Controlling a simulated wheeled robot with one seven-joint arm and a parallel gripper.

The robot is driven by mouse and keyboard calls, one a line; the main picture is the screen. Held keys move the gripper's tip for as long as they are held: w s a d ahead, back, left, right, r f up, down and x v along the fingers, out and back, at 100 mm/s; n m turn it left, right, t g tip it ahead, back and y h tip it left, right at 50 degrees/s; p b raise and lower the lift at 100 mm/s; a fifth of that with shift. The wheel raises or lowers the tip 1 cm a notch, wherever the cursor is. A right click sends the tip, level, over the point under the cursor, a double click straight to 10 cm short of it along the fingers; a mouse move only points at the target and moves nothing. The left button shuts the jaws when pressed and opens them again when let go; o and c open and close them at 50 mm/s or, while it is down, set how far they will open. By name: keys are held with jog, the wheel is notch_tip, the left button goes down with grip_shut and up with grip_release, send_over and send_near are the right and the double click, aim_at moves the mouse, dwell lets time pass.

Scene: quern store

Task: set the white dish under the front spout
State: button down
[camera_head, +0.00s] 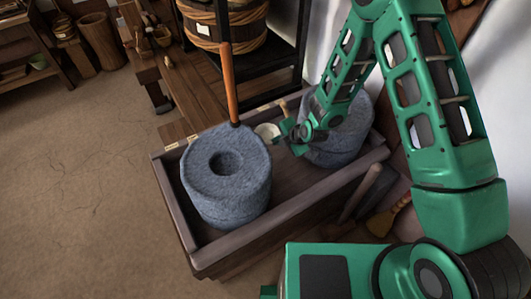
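A small white dish (267,131) shows between two grey stone querns, just left of the fingertips of my gripper (284,132). The dish and the fingers overlap in the picture; I cannot tell whether the fingers are closed on its rim. The nearer quern (226,178) is a round stone with a hole in its top and a tall wooden handle (229,85). The other quern (345,145) stands behind to the right, partly hidden by my arm. I cannot make out a spout on either quern.
Both querns stand in a low wooden trough (220,252) with raised walls. A black rack (285,75) with a roped wooden tub (225,22) stands behind. A brush (388,216) lies at the right. The floor at left is clear.

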aim_at(275, 161)
jog(key=shift+a, duration=0.25)
jog(key=shift+a+f, duration=0.1)
jog(key=shift+f, duration=4.9)
jog(key=shift+f, duration=0.1)
jog(key=c, duration=2.3)
grip_release()
jog(key=v, duration=1.2)
